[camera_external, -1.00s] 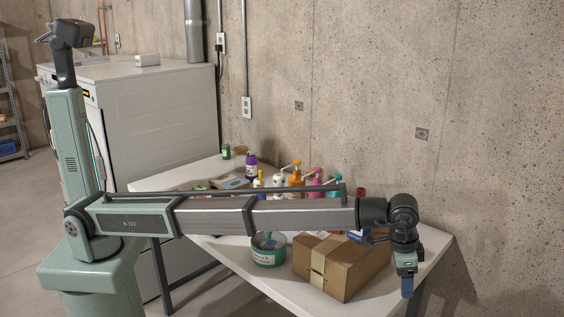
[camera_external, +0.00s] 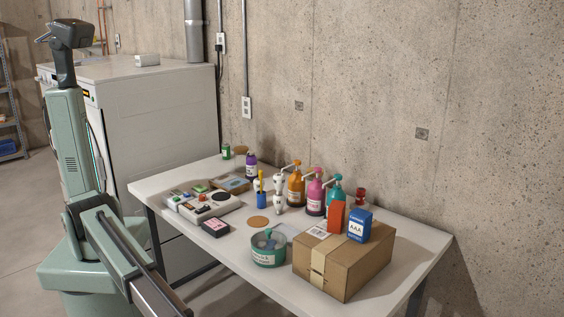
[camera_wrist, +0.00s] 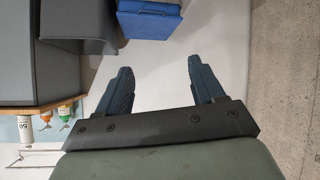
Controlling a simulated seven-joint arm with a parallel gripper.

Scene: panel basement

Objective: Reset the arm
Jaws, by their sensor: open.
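My gripper (camera_wrist: 160,68) shows in the wrist view with its two dark blue fingers spread apart. The white table (camera_external: 340,280) stands clear of my arm there.
The table holds a cardboard box (camera_external: 345,270) with a blue AAA box (camera_external: 359,226) on top, a green tin (camera_external: 268,250) and several pump bottles. The wrist view shows a blue object (camera_wrist: 150,22) ahead and a large grey surface (camera_wrist: 38,60) at left.

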